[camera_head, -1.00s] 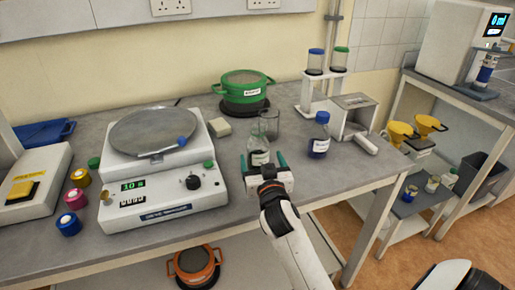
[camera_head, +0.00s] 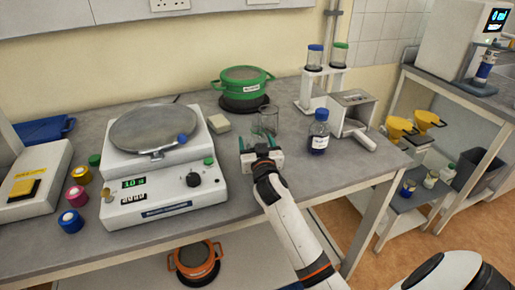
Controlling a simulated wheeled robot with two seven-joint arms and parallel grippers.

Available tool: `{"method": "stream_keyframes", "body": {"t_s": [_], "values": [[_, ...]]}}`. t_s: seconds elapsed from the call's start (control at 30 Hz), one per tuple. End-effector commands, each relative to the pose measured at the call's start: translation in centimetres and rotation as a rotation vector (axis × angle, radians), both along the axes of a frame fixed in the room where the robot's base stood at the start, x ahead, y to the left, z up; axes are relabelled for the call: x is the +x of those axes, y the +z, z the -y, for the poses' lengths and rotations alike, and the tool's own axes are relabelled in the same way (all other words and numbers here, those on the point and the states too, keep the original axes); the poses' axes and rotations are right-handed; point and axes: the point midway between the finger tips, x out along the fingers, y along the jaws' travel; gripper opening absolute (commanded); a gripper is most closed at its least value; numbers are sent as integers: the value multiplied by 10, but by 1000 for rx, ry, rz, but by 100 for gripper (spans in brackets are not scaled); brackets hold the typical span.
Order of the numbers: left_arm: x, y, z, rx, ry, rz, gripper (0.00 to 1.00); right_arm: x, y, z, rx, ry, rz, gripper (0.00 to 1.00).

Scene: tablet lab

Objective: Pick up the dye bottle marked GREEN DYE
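A green-topped container (camera_head: 341,56) sits in the white stand. A small green-lidded bottle (camera_head: 448,172) stands on the lower right shelf. I cannot read GREEN DYE anywhere.
A clear beaker (camera_head: 268,119) stands just beyond my gripper. A scale (camera_head: 160,180) is to the left, with small coloured jars (camera_head: 79,176) beside it. A green pot (camera_head: 243,85) is behind, and a grey metal box (camera_head: 351,110) is to the right.

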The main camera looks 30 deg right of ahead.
Motion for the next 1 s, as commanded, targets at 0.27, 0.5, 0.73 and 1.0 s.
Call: {"method": "stream_keyframes", "body": {"t_s": [0.27,0.5,0.73,1.0], "values": [[-2,0,2,-2,1,-2,56,0,0,0,0,0,-1,26],[-2,0,2,-2,1,-4,56,0,1,0,0,0,1,25],[-3,1,2,-2,1,-6,56,0,7,0,-1,-1,2,25],[-3,3,2,-2,1,-6,56,0,29,0,-3,0,4,25]]}}
